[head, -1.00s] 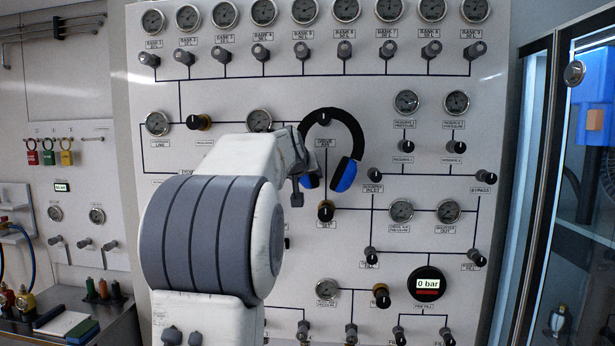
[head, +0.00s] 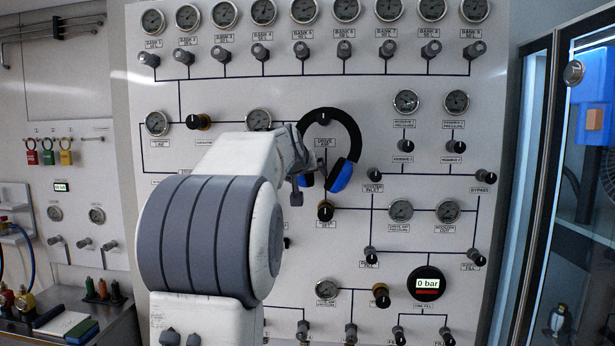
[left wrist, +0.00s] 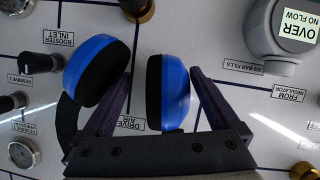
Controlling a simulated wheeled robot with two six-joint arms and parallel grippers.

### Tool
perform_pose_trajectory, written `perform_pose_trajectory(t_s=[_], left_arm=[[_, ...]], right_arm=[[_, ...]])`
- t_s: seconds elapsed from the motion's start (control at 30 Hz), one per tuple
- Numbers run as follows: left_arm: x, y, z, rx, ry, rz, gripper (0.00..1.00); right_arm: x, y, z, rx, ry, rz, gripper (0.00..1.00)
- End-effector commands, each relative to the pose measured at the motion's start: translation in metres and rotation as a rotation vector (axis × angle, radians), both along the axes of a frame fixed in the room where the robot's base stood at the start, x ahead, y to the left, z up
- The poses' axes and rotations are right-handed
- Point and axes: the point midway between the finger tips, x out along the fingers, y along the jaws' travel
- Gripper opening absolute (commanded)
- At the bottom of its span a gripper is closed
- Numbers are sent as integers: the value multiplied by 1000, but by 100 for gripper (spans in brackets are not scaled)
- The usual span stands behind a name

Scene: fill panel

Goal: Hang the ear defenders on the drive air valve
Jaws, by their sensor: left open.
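The black-and-blue ear defenders (head: 349,133) are at the drive air valve (head: 323,118), above its "drive air" label. The valve's knob shows against the top of the headband, which appears to rest over it. The cups hang below; the right-hand blue cup (head: 342,177) is clear, the other is partly hidden by my left gripper (head: 301,184). In the left wrist view one cup (left wrist: 175,92) lies between my open fingers (left wrist: 160,82), and the other cup (left wrist: 92,72) is outside the left finger. The valve is not clear in that view. My right gripper is not in view.
The upright panel (head: 220,90) carries several gauges and knobs close around the valve. A black knob (head: 326,210) sticks out just below the cups. A round "0 bar" display (head: 427,283) is lower right. A glass-fronted cabinet (head: 530,180) stands at the right.

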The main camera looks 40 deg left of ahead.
Motion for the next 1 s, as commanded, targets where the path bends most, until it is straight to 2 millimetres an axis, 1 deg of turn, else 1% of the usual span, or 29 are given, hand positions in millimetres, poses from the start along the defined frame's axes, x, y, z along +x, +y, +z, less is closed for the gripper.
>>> perform_pose_trajectory(t_s=[0.17,0.3,0.5,0.6,0.7,1.0], left_arm=[[-21,-10,7,3,-4,1,95],[-46,-22,18,3,-5,2,95],[-73,-35,32,3,-4,2,95],[-81,-39,35,2,-3,2,95],[-84,-41,37,1,0,1,95],[-84,-41,38,1,0,1,95]], right_arm=[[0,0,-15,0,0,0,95],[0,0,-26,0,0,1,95],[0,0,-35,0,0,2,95],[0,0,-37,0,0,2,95],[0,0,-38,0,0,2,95],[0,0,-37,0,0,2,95]])
